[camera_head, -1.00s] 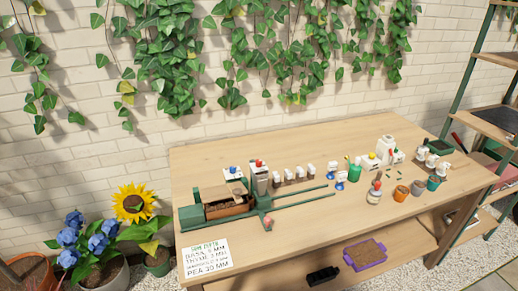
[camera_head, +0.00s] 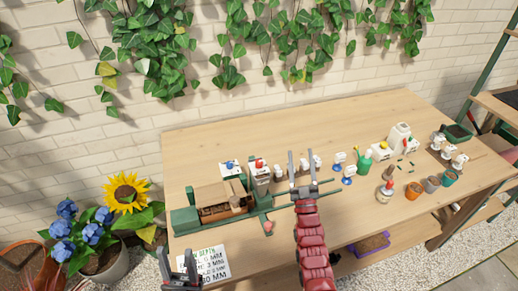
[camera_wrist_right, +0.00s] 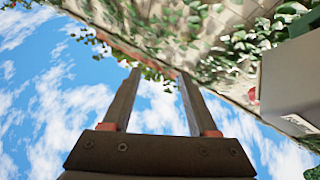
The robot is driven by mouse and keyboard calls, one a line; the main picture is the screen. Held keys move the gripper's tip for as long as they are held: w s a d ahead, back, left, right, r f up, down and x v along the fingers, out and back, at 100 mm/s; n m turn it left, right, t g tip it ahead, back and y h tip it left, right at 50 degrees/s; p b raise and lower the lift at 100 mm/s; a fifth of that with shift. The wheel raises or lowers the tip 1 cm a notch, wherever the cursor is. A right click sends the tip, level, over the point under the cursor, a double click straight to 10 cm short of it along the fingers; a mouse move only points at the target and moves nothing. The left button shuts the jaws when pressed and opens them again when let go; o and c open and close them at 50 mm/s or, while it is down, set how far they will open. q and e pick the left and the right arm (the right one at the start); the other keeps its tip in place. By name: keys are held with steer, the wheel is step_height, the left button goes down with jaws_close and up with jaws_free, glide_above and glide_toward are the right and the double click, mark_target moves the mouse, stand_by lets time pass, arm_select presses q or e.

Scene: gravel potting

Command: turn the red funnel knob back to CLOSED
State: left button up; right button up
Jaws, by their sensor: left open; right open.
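A red knob (camera_head: 259,163) sits on top of a white box-shaped unit (camera_head: 260,177) at the back left of the table. Its setting is too small to read. My right gripper (camera_head: 302,168) is open and empty, fingers up, to the right of that unit and apart from the knob. In the right wrist view the open fingers (camera_wrist_right: 157,75) have nothing between them. A grey box (camera_wrist_right: 292,88) with a red part (camera_wrist_right: 253,95) at its edge is to their right. My left gripper (camera_head: 177,262) is open and empty at the lower left, near the sign.
A second white unit with a blue knob (camera_head: 230,165) stands left of the red-knobbed one. A green-railed wooden box (camera_head: 222,203) lies in front of them. Small pots (camera_head: 432,184) and bottles stand at the right. A lettered sign (camera_head: 208,264) lies at the front left.

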steer(key=w+a+n+g+p, duration=0.1)
steer(key=w+a+g+p, duration=0.2)
steer(key=w, duration=0.4)
steer(key=w+a+r+n+g+p, duration=0.1)
steer(key=w+a+n+g, duration=0.15)
steer(key=w+g, duration=0.3)
steer(key=w+a+g+p, duration=0.3)
steer(key=w+g, duration=0.1)
steer(key=w, duration=0.4)
steer(key=n+g+h+p, duration=0.3)
steer(key=n+g+p, duration=0.15)
steer(key=g, duration=0.85)
glide_toward(259, 162)
steer(key=b, duration=0.4)
steer(key=f+b, duration=0.1)
steer(key=b, duration=0.4)
steer(key=shift+s+d+n+t, duration=0.1)
steer(key=shift+d+n+t, duration=0.05)
steer(key=shift+n+t, duration=0.15)
steer(key=shift+d+f, duration=0.15)
steer(key=shift+f, duration=0.2)
step_height(259, 162, down, 7)
steer(key=shift+f+p, duration=0.2)
steer(key=shift+p, duration=0.55)
jaws_close()
